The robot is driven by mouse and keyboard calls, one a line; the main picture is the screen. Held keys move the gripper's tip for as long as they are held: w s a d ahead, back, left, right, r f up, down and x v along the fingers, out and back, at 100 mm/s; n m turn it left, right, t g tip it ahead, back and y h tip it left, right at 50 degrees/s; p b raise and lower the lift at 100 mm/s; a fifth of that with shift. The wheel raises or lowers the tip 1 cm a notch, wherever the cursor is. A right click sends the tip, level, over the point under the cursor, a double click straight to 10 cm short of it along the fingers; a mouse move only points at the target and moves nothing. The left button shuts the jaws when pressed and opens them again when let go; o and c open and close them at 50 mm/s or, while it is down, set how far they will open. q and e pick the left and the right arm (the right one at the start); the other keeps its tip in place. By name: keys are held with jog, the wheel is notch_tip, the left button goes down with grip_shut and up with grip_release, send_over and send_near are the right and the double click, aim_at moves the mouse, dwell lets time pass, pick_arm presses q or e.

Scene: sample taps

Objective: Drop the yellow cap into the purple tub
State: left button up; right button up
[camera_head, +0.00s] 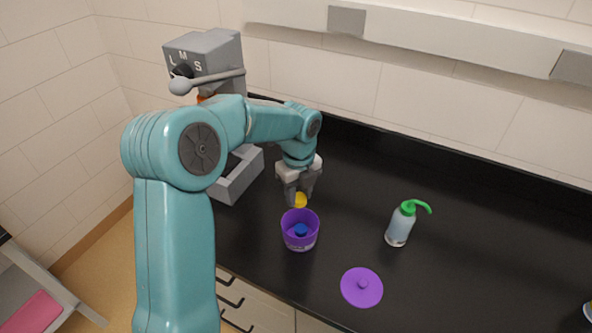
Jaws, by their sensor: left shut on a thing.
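The yellow cap (300,200) is between the fingertips of my left gripper (297,199), which is shut on it. The gripper points down and holds the cap just behind the purple tub's far rim in the picture; its exact height is hard to tell. The purple tub (299,243) stands open on the black counter, with a blue thing (301,230) inside. My right gripper does not show.
A purple lid (361,287) with a knob lies on the counter (440,290) right of the tub. A wash bottle (400,224) with a green spout stands farther right. A grey machine (207,55) with a lever and a grey box (238,180) are behind my left arm.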

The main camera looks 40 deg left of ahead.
pick_arm(q)
jog(key=shift+a+f, duration=0.15)
jog(key=b, duration=0.4)
send_over(296, 215)
jog(key=s+d, duration=0.1)
jog(key=d, duration=0.1)
notch_tip(296, 215, down, 5)
jog(key=shift+s+r, duration=0.1)
jog(key=shift+f+b, duration=0.55)
jog(key=shift+b, duration=0.05)
jog(key=shift+r, duration=0.1)
jog(key=o, duration=1.1)
